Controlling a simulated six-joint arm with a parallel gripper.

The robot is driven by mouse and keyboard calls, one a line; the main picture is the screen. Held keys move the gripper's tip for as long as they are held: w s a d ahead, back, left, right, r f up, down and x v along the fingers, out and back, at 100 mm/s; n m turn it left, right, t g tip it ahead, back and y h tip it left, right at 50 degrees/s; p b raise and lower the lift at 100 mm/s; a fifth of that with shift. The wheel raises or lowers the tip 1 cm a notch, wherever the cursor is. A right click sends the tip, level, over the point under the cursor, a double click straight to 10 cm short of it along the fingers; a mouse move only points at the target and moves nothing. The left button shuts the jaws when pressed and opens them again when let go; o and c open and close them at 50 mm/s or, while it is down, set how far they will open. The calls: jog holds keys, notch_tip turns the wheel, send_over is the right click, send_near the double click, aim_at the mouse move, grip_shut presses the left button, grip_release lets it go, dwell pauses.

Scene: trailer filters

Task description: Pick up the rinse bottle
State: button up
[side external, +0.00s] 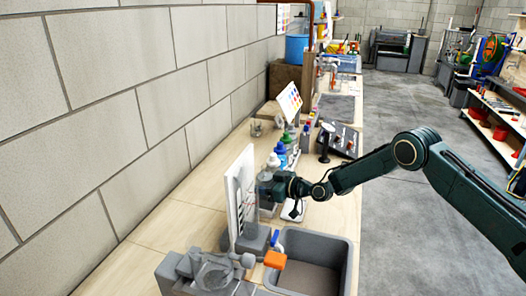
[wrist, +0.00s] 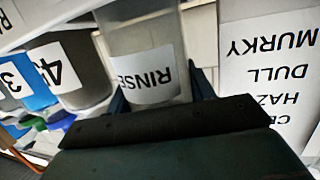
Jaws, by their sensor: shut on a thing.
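The rinse bottle (wrist: 140,38) is a clear, greyish bottle with a white label reading RINSE, upside down in the wrist view. My gripper (wrist: 160,93) is shut on it, with one dark finger on each side. In the side external view my gripper (side external: 276,187) is at the row of bottles behind the sink, beside a white upright board. The bottle (side external: 265,187) is partly hidden there by the gripper. I cannot tell whether its base touches the surface below.
Bottles labelled 4 (wrist: 70,70) and 3 (wrist: 27,80) stand in a row beside it. A card reading MURKY, DULL (wrist: 270,75) is close on the other side. A grey sink (side external: 345,262) with an orange-and-blue item (side external: 275,259) lies in front.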

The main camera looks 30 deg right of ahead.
jog(key=shift+r, duration=0.25)
notch_tip(320, 180, up, 20)
jog(key=shift+f, duration=0.15)
dwell(0.3)
dwell(0.6)
notch_tip(320, 180, up, 12)
jog(key=s+a, duration=0.8)
jog(key=a, duration=0.2)
jog(key=s+a, duration=0.8)
jog(key=s, duration=0.4)
notch_tip(320, 180, down, 11)
jog(key=shift+f, duration=0.15)
jog(key=shift+w+d, duration=0.1)
jog(key=shift+d, duration=0.05)
